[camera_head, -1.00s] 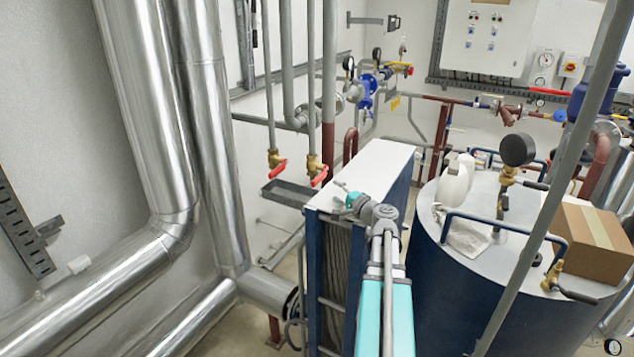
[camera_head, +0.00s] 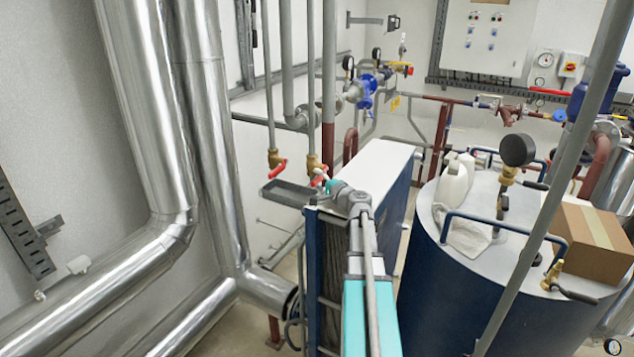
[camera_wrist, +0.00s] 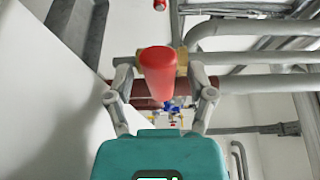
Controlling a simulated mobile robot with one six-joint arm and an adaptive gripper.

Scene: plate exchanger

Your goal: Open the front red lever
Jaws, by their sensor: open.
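The front red lever (camera_head: 317,181) hangs from a brass valve (camera_head: 313,161) on a vertical grey pipe, partly hidden by my gripper (camera_head: 326,181) in the head view. In the wrist view the red lever (camera_wrist: 158,72) points toward the camera. My gripper (camera_wrist: 162,88) is open there, with one finger on each side of the lever; I see gaps and no clear contact. A second red lever (camera_head: 278,169) on its own brass valve (camera_head: 274,156) is to the left.
A grey tray (camera_head: 288,190) lies just below the levers. The white-topped plate exchanger (camera_head: 378,160) stands beside and below my arm. A blue tank (camera_head: 450,280) stands to the right. Large silver pipes (camera_head: 150,110) fill the left.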

